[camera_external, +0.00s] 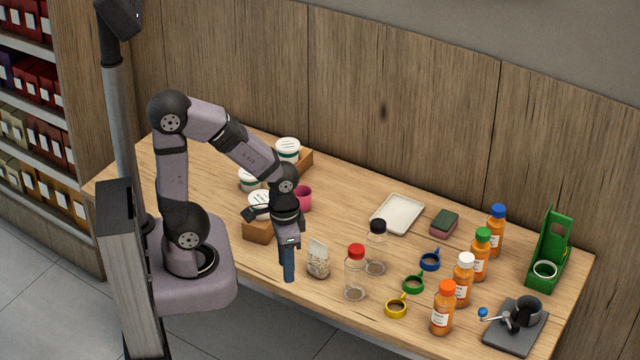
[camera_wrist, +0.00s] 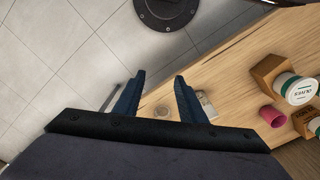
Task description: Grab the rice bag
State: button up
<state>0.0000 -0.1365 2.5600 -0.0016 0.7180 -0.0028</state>
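The rice bag (camera_external: 318,260) is a small upright clear bag with pale contents, standing near the table's front edge. My gripper (camera_external: 288,275) points down just left of the bag, apart from it, over the front edge area. In the wrist view my gripper (camera_wrist: 160,76) is open, with two blue fingers apart and nothing held between them. A pale bag-like item (camera_wrist: 206,104), likely the rice bag, shows partly hidden behind the right finger. The gripper's height over the table is hard to tell.
Two clear jars, red-capped (camera_external: 355,275) and black-capped (camera_external: 376,250), stand right of the bag. A pink cup (camera_external: 303,199) and wooden boxes (camera_external: 258,230) with white tubs are behind my gripper.

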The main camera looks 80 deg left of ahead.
jog(key=n+t+h+p, duration=0.3)
jog(key=n+t+h, duration=0.65)
jog(key=n, duration=1.65)
send_over(319, 257)
jog(key=a, duration=0.1)
jog(key=shift+w+a+f+g+h, duration=0.15)
jog(key=shift+w+f+g+h, duration=0.35)
jog(key=shift+f+h, duration=0.2)
jog(key=shift+f, duration=2)
jog(key=shift+f, duration=0.1)
